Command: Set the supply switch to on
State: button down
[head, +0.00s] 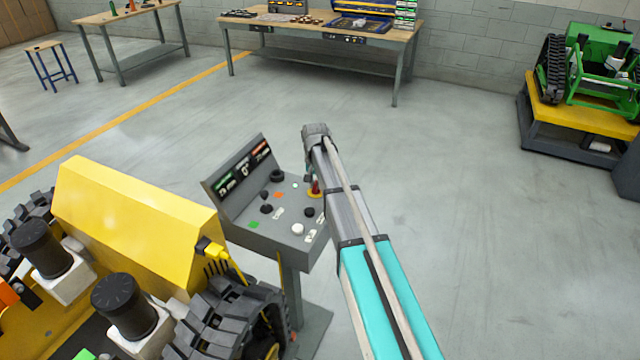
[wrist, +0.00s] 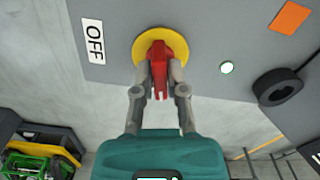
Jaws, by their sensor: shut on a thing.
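The supply switch shows in the wrist view as a red handle (wrist: 161,55) on a round yellow plate (wrist: 139,46). A white label reading OFF (wrist: 93,42) is to its left on the grey panel. My gripper (wrist: 161,76) has one finger on each side of the red handle and is shut on it. In the head view the switch's red handle (head: 315,187) shows only partly beside my arm, at the right of the sloped control console (head: 262,240). My fingers are hidden there. I cannot tell which position the switch is set to.
The console also carries black knobs, a white button (head: 297,229), an orange patch (wrist: 290,17) and a small display (head: 240,172). A yellow tracked carrier (head: 135,225) stands close on the left. Open floor lies to the right and behind; workbenches (head: 320,32) are far back.

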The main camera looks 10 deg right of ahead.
jog(key=shift+w+m, duration=0.2)
jog(key=shift+m, duration=1.2)
jog(key=shift+d, duration=0.1)
jog(key=c, duration=0.8)
grip_release()
jog(key=shift+o, duration=0.6)
jog(key=shift+s, duration=0.1)
